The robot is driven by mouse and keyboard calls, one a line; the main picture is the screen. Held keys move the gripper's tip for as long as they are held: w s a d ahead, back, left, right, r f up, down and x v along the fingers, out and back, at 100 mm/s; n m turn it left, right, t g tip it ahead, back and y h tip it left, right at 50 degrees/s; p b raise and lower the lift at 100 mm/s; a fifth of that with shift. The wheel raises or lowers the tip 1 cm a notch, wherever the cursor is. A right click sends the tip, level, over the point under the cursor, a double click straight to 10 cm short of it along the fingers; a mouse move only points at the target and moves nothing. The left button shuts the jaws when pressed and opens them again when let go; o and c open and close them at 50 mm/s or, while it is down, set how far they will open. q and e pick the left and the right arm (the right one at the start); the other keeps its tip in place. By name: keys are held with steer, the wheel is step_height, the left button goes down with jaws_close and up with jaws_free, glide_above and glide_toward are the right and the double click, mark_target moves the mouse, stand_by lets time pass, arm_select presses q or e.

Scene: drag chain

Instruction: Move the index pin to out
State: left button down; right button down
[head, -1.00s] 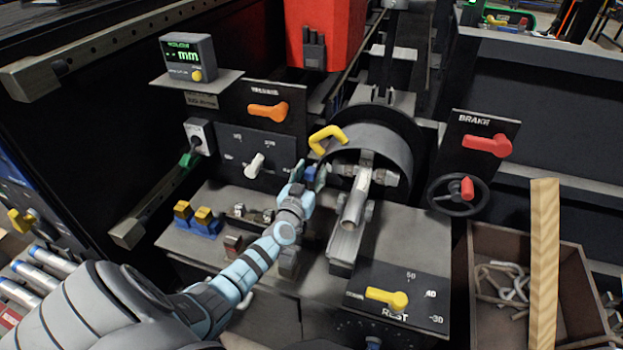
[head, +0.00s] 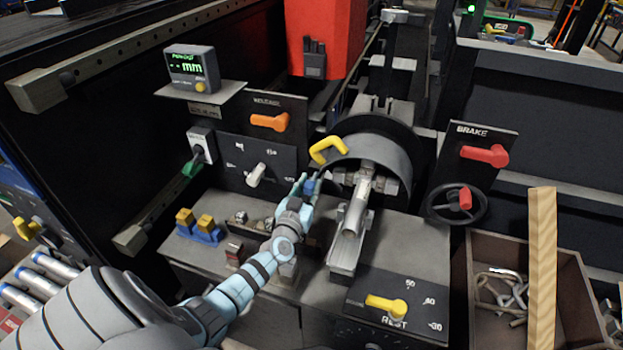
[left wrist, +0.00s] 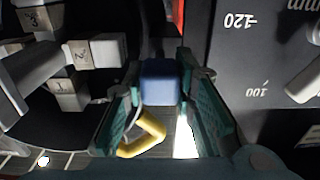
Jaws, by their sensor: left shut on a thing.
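A small blue block-shaped knob, which I take for the index pin (left wrist: 160,82), sits between the teal finger pads of my left gripper (left wrist: 160,95) in the left wrist view. In the head view the blue knob (head: 309,187) shows at my left gripper's tips (head: 304,186), just left of the dark round chuck guard (head: 372,150). The gripper is shut on the knob. The pin's shaft and any in or out marking are hidden. My right gripper is not in view.
The chuck (left wrist: 65,65) with numbered jaws is close beside the left fingers. A yellow handle (head: 328,149) is on the guard. A dial panel (head: 255,165) stands behind my gripper.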

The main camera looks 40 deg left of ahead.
arm_select(q)
steer(key=shift+s+f, duration=0.1)
steer(key=shift+f, duration=0.05)
steer(key=c, duration=1.3)
jaws_free()
steer(key=shift+s+d, duration=0.1)
steer(key=shift+s, duration=0.05)
steer(key=shift+s, duration=0.1)
steer(key=v, duration=1.2)
